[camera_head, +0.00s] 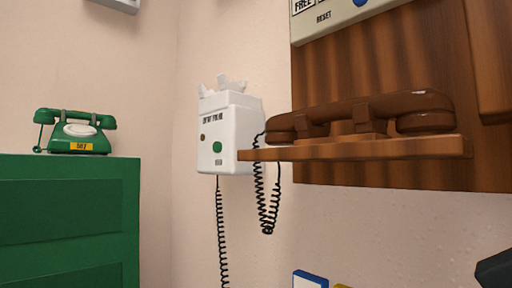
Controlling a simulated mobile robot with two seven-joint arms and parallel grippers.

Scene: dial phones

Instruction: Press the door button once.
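A white wall phone box (240,135) hangs near the room corner, left of the wooden shelf. Its front carries a round green button (217,147) with a small label under it, too small to read surely. A smaller brown round spot sits above and left of the button. White cradle prongs stand on top of the box, with no handset on them. Nothing touches the button. A dark part at the lower right edge, seemingly my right gripper (495,270), is far from the box and mostly cut off. My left gripper is not in view.
A brown handset (365,115) lies on a wooden shelf (360,150) that juts out right of the box. Coiled black cords (266,205) hang below. A green phone (77,132) stands on a green cabinet (70,220) at left. A blue-and-white item (310,279) shows at the bottom.

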